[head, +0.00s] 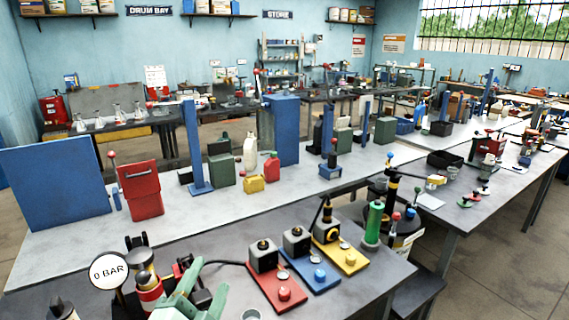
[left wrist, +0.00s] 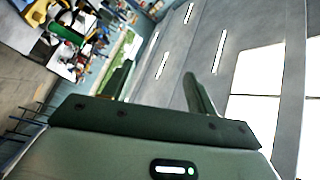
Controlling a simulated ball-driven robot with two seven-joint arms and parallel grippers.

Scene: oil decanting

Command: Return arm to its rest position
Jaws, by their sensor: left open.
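My left gripper (head: 203,284) is pale green and shows at the bottom of the head view, left of centre, over the front bench. In the left wrist view its two dark green fingers (left wrist: 160,90) stand apart with nothing between them. The wrist view is tilted, with ceiling lights at the right and the workshop at the upper left. My right gripper is in neither view.
Close to my left gripper are the gauge (head: 109,271) reading 0 BAR and a red-and-black fitting (head: 149,289). To its right are red (head: 277,290), blue (head: 318,276) and yellow (head: 352,261) bases with black blocks. A green cylinder (head: 373,223) stands beyond them.

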